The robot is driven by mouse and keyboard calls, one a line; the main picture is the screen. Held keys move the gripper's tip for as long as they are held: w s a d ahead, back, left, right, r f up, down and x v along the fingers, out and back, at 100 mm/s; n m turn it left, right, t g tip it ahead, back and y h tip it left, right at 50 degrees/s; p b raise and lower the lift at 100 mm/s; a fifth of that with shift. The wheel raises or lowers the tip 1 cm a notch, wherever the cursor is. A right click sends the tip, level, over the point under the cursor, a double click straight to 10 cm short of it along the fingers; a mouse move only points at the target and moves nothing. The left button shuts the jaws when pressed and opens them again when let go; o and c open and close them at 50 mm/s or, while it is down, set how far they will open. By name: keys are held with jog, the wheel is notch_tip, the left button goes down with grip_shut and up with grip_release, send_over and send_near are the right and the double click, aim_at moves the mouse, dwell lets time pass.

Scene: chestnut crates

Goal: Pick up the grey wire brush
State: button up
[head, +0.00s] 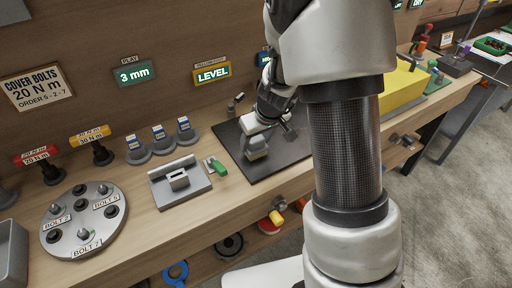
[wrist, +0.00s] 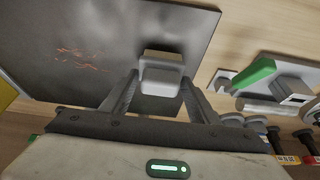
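A grey, block-shaped object (wrist: 162,80) with a raised part stands on the dark mat; I take it to be the grey wire brush, though no bristles show. In the head view it (head: 256,149) stands on the mat just under my gripper (head: 262,134). In the wrist view my gripper (wrist: 160,90) points at it, with one finger on either side. The fingers are spread apart. I cannot tell whether the tips touch its sides.
The dark mat (head: 288,152) lies on a wooden bench. Left of it are a green-handled tool (head: 217,167), a grey fixture (head: 180,184) and a round bolt plate (head: 84,220). A yellow block (head: 402,88) stands to the right.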

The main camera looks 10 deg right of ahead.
aim_at(256, 138)
jog(key=shift+c, duration=1.4)
notch_tip(256, 138, up, 10)
jog(key=p, duration=0.2)
jog(key=shift+p, duration=0.35)
jog(key=o, duration=0.6)
jog(key=c, duration=0.4)
jog(key=shift+c, duration=0.2)
jog(key=shift+w, duration=0.1)
